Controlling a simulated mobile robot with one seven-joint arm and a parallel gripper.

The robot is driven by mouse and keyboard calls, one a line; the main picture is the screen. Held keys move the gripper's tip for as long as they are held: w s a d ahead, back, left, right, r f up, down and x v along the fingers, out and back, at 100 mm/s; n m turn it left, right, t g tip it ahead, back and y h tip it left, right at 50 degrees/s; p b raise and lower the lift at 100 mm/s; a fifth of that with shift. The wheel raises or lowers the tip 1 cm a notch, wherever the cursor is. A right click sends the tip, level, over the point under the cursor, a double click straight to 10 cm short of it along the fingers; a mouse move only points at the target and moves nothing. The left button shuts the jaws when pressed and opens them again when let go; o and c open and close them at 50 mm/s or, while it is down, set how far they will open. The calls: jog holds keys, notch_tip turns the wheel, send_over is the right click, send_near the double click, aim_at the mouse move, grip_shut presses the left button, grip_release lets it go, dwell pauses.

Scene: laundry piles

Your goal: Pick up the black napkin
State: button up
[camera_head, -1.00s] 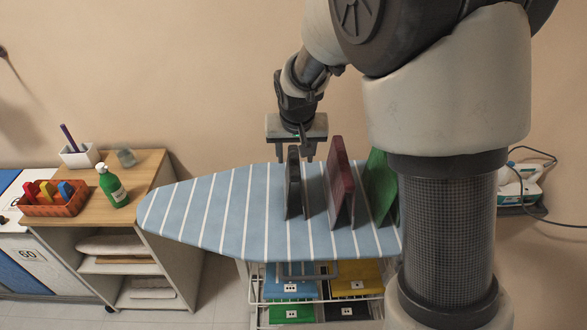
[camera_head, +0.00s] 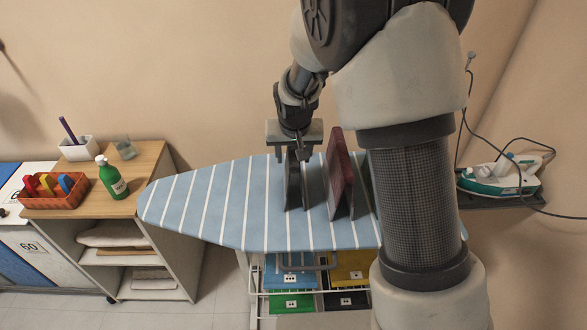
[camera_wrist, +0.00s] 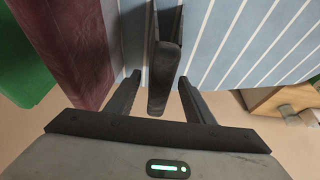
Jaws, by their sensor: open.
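The black napkin (camera_head: 294,190) stands upright, folded, on the blue striped ironing board (camera_head: 215,205). My gripper (camera_head: 295,168) is open above it, with the fingers reaching down at its top. In the wrist view, the napkin (camera_wrist: 164,75) lies between the two spread fingers of my gripper (camera_wrist: 160,80). A gap shows on each side, wider on the left. Part of the napkin is hidden behind a finger in the head view.
A dark red napkin (camera_head: 340,180) stands just right of the black one. A green napkin (camera_wrist: 28,75) stands beyond it, mostly hidden by my arm in the head view. The board's left end is clear. A shelf with a green bottle (camera_head: 111,178) stands at left.

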jog(key=shift+f, duration=0.2)
dwell(0.4)
grip_shut()
